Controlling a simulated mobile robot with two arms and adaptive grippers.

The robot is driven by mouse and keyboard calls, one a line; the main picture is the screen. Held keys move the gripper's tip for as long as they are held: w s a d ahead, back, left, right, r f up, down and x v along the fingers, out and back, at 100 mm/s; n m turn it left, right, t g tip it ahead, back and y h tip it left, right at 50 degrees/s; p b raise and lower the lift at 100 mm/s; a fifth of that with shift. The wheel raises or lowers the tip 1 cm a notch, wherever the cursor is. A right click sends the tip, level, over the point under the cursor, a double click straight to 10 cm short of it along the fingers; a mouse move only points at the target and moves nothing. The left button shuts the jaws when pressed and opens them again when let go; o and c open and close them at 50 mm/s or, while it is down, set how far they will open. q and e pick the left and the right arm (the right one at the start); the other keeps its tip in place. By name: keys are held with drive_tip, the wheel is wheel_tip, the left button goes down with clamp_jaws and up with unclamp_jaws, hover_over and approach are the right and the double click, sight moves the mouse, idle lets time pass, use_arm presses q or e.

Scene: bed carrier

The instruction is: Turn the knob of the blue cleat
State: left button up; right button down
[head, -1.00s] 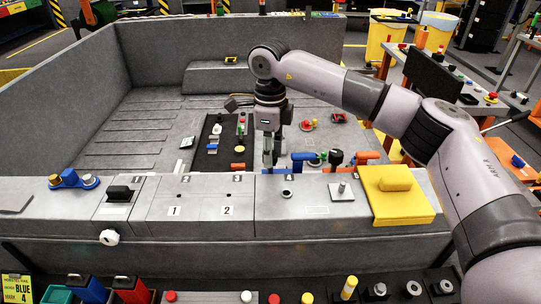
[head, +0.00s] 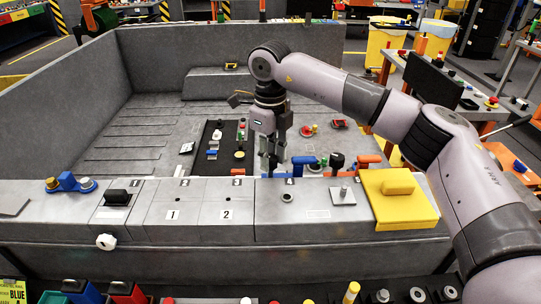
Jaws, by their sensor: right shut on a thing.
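The blue cleat (head: 304,161) sits low behind the front ledge, inside the grey bed. Part of its blue also shows just below my right fingers. My right gripper (head: 269,164) comes down from above, right at the cleat's left side. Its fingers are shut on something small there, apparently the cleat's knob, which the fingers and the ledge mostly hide. My left gripper is not in view.
A black knob (head: 337,160) and orange parts (head: 368,160) stand right of the cleat. A black panel (head: 222,150) lies left of my gripper. The bed's left floor is clear.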

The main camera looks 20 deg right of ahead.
drive_tip(key=shift+w+r, duration=0.1)
drive_tip(key=shift+r, duration=0.05)
drive_tip(key=c, duration=1.6)
unclamp_jaws()
drive_tip(key=shift+c, duration=0.2)
drive_tip(key=o, duration=0.4)
drive_tip(key=shift+c, duration=0.2)
wheel_tip(320, 180, up, 12)
